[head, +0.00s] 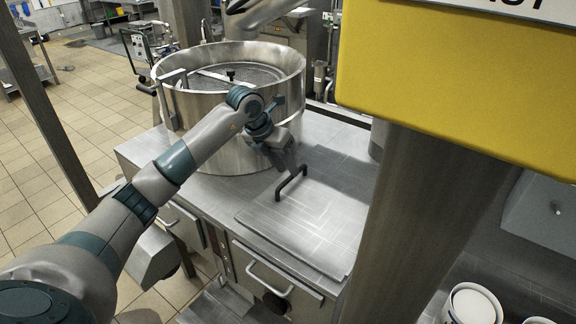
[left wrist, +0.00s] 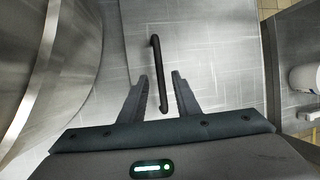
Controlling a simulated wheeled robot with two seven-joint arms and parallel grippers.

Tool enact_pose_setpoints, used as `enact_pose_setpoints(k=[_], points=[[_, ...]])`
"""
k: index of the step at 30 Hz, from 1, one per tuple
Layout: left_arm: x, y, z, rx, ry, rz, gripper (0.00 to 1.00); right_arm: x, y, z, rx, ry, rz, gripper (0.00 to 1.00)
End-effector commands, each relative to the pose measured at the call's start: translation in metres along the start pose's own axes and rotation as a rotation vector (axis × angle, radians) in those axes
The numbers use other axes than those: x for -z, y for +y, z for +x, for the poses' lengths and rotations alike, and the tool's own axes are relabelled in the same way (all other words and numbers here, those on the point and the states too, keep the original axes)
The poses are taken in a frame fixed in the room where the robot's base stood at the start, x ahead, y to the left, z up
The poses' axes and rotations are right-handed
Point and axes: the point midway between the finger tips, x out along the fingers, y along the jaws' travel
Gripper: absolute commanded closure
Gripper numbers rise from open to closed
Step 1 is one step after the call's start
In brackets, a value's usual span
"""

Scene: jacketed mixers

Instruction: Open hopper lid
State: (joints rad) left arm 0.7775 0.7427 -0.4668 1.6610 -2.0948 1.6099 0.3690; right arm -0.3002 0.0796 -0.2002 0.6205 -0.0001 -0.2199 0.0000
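The hopper lid (head: 318,228) is a flat brushed-steel panel lying flat on the steel counter right of the mixer in the head view. Its dark bar handle (head: 291,184) stands near the lid's left side. The lid (left wrist: 205,45) and handle (left wrist: 155,50) also show in the left wrist view. My left gripper (head: 289,168) is at the handle's far end. In the left wrist view the left gripper (left wrist: 160,76) is open, with one finger on each side of the handle's near end and gaps visible. My right gripper is not in view.
A large round steel mixer bowl (head: 230,125) stands just left of the lid, close to my left forearm. A yellow box (head: 460,85) and a thick steel column (head: 425,215) block the right side. White containers (head: 472,305) stand at lower right. A drawer handle (head: 268,280) projects below the counter.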

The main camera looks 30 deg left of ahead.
Motion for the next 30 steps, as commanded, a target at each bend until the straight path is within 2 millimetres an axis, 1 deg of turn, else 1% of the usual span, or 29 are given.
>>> enact_pose_setpoints(k=[1,7,17,21,30], points=[[-0.001,-0.001,0.005,0.002,0.001,-0.001,0.7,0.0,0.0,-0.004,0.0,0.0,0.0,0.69],[0.0,0.0,0.019,0.0,0.0,0.0,0.7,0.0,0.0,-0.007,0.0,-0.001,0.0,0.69],[0.0,0.0,0.021,0.0,-0.001,0.0,0.7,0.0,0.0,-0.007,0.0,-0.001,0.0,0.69],[0.0,0.0,0.021,0.0,-0.001,0.0,1.0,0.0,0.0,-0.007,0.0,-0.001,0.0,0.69],[-0.002,0.0,0.02,-0.001,-0.001,0.0,1.0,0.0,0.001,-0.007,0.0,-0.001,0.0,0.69]])
